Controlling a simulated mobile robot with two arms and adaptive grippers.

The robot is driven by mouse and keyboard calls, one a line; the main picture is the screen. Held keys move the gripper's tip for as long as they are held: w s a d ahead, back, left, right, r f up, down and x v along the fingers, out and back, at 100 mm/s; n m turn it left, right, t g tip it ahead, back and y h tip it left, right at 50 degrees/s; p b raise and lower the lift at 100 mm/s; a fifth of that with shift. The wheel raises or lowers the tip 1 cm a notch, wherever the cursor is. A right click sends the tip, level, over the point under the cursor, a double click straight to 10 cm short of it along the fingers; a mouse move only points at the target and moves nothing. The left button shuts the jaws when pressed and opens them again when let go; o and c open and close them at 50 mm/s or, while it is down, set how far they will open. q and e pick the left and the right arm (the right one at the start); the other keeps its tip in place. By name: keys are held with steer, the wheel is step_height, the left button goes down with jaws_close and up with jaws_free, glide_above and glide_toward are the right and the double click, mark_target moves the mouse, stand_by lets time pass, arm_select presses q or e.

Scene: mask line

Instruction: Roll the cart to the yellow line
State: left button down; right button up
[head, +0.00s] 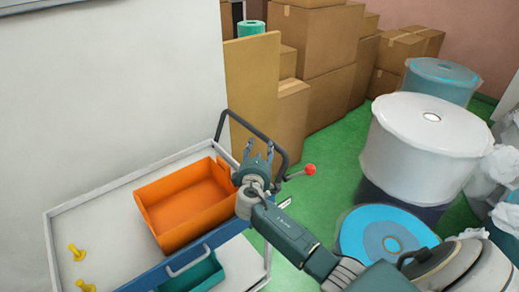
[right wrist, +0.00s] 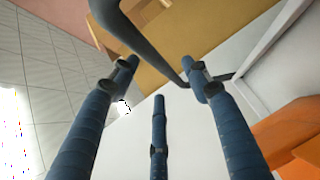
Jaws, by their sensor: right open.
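The cart (head: 105,195) has a pale top with a raised rim and a blue front edge, and stands at the lower left of the head view. Its dark handle (head: 252,128) rises at the far right end, with a red knob (head: 310,169) beside it. My right gripper (head: 259,150) is open and empty, close to the handle. In the right wrist view the dark handle bar (right wrist: 135,35) runs past the fingertips of the right gripper (right wrist: 159,75); I cannot tell whether they touch. My left gripper is not in view. No yellow line shows.
An orange bin (head: 185,204) and yellow pegs (head: 77,252) are on the cart top; a green bin (head: 195,275) sits below. Cardboard boxes (head: 325,45) stack behind. Wrapped rolls (head: 430,125) stand at right. Green floor (head: 335,160) is open between them.

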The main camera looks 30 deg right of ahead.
jaws_close()
steer(key=c, duration=1.1)
jaws_free()
steer(key=o, duration=1.1)
steer(key=v, duration=1.2)
